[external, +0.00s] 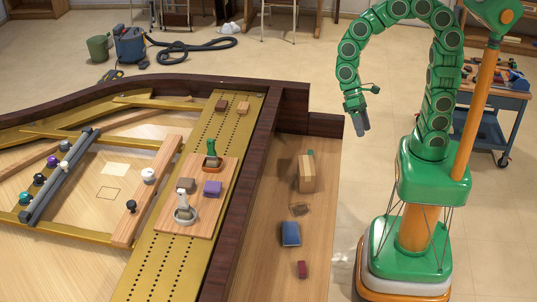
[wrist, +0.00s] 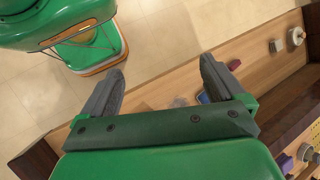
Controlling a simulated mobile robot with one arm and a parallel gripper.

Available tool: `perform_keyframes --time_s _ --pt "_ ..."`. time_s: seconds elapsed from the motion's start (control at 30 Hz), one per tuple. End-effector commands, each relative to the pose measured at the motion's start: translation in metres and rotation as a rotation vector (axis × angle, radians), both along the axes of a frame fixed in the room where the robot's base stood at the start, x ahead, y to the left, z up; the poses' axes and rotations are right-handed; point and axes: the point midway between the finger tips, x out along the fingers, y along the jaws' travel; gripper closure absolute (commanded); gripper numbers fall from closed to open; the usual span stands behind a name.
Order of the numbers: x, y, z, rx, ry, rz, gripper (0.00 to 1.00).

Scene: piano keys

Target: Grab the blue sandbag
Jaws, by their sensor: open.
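The blue sandbag (external: 290,233) appears as a small blue bag-like block on the wooden ledge, between a grey-brown lump and a dark red block. In the wrist view a bit of blue (wrist: 203,97) shows beside the right finger, mostly hidden by it; it is likely the same bag. My gripper (external: 362,128) hangs from the curved green arm to the upper right of the ledge, apart from the bag. In the wrist view my gripper (wrist: 162,66) is open, with nothing between its fingers.
A wooden block (external: 307,174) and a dark red block (external: 302,269) are on the same ledge. A dark wooden rim (external: 252,185) separates it from a board (external: 220,170) with a purple block (external: 212,188) and small tools. Floor is clear between ledge and my base.

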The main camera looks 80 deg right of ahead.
Motion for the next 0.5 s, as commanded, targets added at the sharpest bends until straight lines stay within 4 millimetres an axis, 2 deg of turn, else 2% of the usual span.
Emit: perform_keyframes --time_s 0.5 --pt "0.065 0.070 -0.041 0.146 0.191 -0.175 0.04"
